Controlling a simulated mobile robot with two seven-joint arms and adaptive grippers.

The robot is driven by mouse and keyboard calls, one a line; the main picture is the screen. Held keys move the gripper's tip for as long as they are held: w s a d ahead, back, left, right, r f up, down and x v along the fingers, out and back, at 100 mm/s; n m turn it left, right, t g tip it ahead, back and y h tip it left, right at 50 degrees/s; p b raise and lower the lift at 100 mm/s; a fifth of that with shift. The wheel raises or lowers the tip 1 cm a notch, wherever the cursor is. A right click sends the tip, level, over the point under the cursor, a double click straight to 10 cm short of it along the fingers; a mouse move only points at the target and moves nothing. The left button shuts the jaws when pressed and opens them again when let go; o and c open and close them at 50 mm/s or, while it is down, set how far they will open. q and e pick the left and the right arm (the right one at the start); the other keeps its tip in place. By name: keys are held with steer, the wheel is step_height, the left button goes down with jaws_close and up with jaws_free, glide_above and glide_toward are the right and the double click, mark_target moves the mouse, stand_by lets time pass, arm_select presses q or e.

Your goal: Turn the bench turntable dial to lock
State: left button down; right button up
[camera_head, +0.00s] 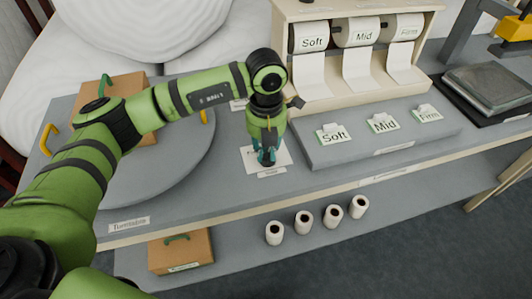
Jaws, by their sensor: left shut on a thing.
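The bench turntable (172,178) is a wide grey disc on the left of the bench, with its label at the front edge. The dial's white plate (283,154) lies on the bench right of the disc, with a small label in front of it. My left gripper (266,157) points down over this plate, shut on the dial at its middle. The fingers hide most of the dial, so its angle and plate markings cannot be read. My right gripper is not in view.
A brown box (140,88) with green and yellow handles sits on the turntable. A roll dispenser (350,85) and a raised grey block (375,140) with labelled pads stand to the right. Several white rolls (304,222) and another box (180,250) rest on the lower shelf.

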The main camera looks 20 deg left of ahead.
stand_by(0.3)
arm_select(q)
steer(key=c, duration=1.1)
jaws_free()
step_height(320, 180, up, 12)
steer(key=shift+r, duration=0.1)
